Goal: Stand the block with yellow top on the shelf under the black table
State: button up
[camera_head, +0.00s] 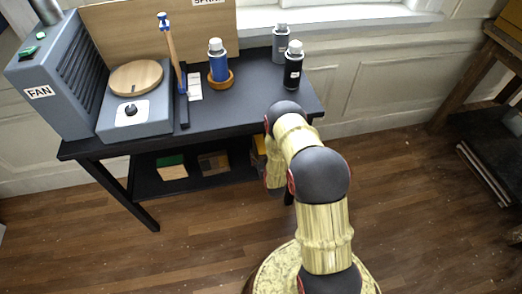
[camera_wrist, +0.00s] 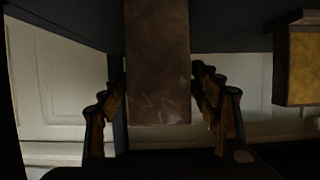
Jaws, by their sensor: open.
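Under the black table (camera_head: 262,95), a block with some yellow (camera_head: 258,145) shows at the right end of the lower shelf (camera_head: 150,184), partly covered by my arm. In the wrist view a brown block face (camera_wrist: 158,70) fills the middle, between the fingers of my gripper (camera_wrist: 160,100). The fingers are spread apart, one on each side of that face. I cannot tell whether they touch it, or see its top colour. My gripper is hidden behind my arm in the head view.
A green-topped block (camera_head: 172,168) and a brown block (camera_head: 213,163) are on the shelf. A yellowish-faced block (camera_wrist: 303,68) shows at the right in the wrist view. On the tabletop are a fan unit (camera_head: 60,75), a turntable (camera_head: 135,105) and several bottles (camera_head: 293,68).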

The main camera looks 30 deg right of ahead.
jog(key=p+v, duration=0.2)
jog(key=v, duration=0.6)
jog(key=shift+s+a+r+p, duration=0.1)
jog(key=shift+s+r+p, duration=0.1)
jog(key=shift+s+p, duration=0.15)
jog(key=shift+s, duration=0.2)
